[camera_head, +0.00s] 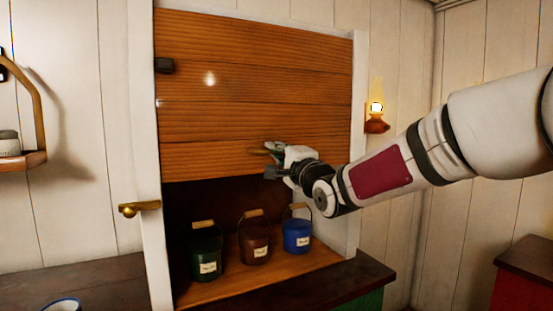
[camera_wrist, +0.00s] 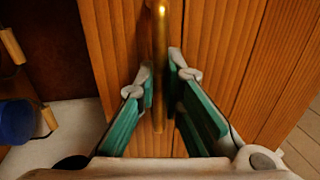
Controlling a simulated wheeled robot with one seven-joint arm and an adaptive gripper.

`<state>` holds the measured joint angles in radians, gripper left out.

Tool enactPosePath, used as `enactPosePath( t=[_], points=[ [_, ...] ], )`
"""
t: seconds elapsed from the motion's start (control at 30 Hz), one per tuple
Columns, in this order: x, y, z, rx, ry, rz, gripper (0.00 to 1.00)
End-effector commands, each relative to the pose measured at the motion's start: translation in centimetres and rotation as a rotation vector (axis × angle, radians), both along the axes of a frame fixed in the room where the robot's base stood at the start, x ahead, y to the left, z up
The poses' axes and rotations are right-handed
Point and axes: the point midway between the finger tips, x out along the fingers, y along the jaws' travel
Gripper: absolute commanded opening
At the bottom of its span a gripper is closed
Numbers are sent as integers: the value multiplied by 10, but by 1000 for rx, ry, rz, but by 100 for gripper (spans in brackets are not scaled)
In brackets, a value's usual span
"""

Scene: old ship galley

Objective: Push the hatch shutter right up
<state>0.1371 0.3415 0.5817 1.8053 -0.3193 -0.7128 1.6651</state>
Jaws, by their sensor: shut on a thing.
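The hatch shutter (camera_head: 230,75) is a panel of orange-brown planks in a white frame. It covers the upper part of the hatch, and its lower edge hangs above a dark opening. My gripper (camera_head: 268,158) is at the shutter's lower part, right of its middle. In the wrist view the shutter's planks (camera_wrist: 225,50) fill the middle and right, with a brass bar handle (camera_wrist: 160,50) upright between my green-padded fingers (camera_wrist: 160,88). My gripper is shut on this handle. In the head view the gripper mostly hides the handle.
Under the shutter, a green pot (camera_head: 206,250), a brown pot (camera_head: 254,240) and a blue pot (camera_head: 297,235) stand on the sill (camera_head: 290,272). A brass latch (camera_head: 138,208) sits on the left frame. A lit lamp (camera_head: 376,118) hangs right of the hatch.

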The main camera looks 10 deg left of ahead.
Motion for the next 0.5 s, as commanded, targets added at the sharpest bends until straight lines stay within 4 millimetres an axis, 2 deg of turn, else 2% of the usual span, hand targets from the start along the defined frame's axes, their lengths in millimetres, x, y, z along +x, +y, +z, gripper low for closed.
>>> enactPosePath(
  t=[0.1, 0.47, 0.5],
  points=[
    [0, -1, 6, 2, -1, -1, 0],
    [1, -1, 11, 5, -9, -2, 0],
    [1, -1, 11, 6, -9, -2, 13]
  ],
)
